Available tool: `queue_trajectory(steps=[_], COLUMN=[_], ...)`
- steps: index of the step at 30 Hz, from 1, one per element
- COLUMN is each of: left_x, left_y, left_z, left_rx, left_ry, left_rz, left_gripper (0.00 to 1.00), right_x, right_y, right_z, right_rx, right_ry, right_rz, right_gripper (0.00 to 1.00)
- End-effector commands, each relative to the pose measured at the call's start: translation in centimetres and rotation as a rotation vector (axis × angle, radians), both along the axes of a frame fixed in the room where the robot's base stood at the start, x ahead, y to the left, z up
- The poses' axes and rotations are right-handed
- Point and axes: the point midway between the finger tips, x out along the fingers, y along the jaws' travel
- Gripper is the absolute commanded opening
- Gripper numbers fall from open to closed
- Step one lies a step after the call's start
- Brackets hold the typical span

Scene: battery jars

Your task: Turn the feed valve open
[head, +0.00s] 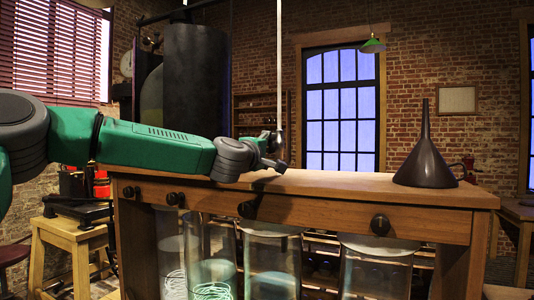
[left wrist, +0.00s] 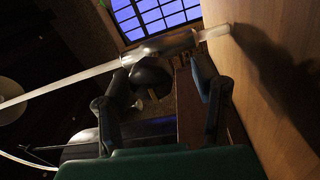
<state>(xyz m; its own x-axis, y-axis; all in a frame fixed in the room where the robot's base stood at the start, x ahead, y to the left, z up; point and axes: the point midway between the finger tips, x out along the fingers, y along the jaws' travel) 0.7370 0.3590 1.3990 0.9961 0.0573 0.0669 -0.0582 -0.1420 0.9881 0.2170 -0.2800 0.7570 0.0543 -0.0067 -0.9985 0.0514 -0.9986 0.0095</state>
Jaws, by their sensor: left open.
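A pale vertical feed pipe (head: 279,70) comes down to the wooden bench top (head: 330,183). A dark valve body (left wrist: 165,48) sits on this pipe in the left wrist view, with a dark rounded part (left wrist: 150,74) beside it that looks like its handle. My left gripper (head: 270,152) is at the pipe's lower end, just above the bench top. In the left wrist view its two fingers (left wrist: 160,92) are spread apart, with the rounded part between and beyond them. I cannot tell whether a finger touches it. My right gripper is not in view.
A dark funnel (head: 425,160) stands on the bench's right end. Several black knobs, one at the right (head: 380,225), line the bench front. Glass jars (head: 273,262) stand below. A large dark tank (head: 195,80) is behind. The bench top between pipe and funnel is clear.

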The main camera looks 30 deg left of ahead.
Motion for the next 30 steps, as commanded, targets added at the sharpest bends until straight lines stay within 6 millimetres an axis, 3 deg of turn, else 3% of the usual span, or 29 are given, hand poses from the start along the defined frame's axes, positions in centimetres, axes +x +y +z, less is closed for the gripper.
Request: queue_trajectory(steps=[5,18,24,30], left_x=[-1.6,-10.0,-11.5,-11.7], left_y=[-0.1,-0.3,-0.4,-0.5], left_z=[0.1,-0.9,-1.2,-1.2], left_rx=[0.000,-0.002,-0.001,-0.001], left_ry=[-0.003,0.002,0.005,0.005], left_rz=[0.000,-0.002,0.000,0.001], left_gripper=[0.53,0.53,0.53,0.53], right_x=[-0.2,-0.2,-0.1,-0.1], right_y=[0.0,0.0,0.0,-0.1], right_z=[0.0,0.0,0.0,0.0], right_rx=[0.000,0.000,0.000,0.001], right_ry=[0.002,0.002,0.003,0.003], right_rz=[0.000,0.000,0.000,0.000], right_gripper=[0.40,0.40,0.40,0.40])
